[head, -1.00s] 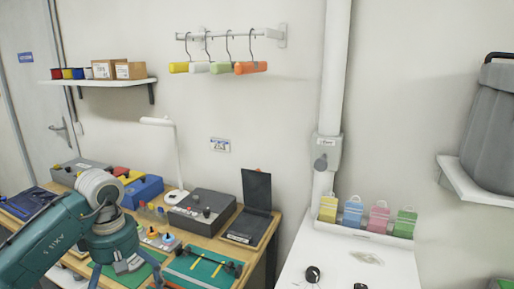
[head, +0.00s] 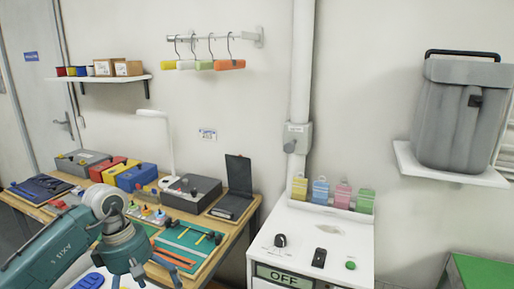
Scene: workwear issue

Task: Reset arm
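My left arm comes in from the lower left, and my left gripper (head: 138,272) points down in front of the workbench's front edge. Its fingertips are cut off or too small to tell whether they are open, and I see nothing held in it. My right arm and gripper are not in the head view.
The wooden workbench (head: 236,237) holds colored boxes, a lamp (head: 168,150), a dark grey box (head: 190,190) and a green board (head: 186,244). A white cabinet (head: 345,243) with an "OFF" display stands right. A grey bin (head: 450,120) sits on a wall shelf (head: 452,172).

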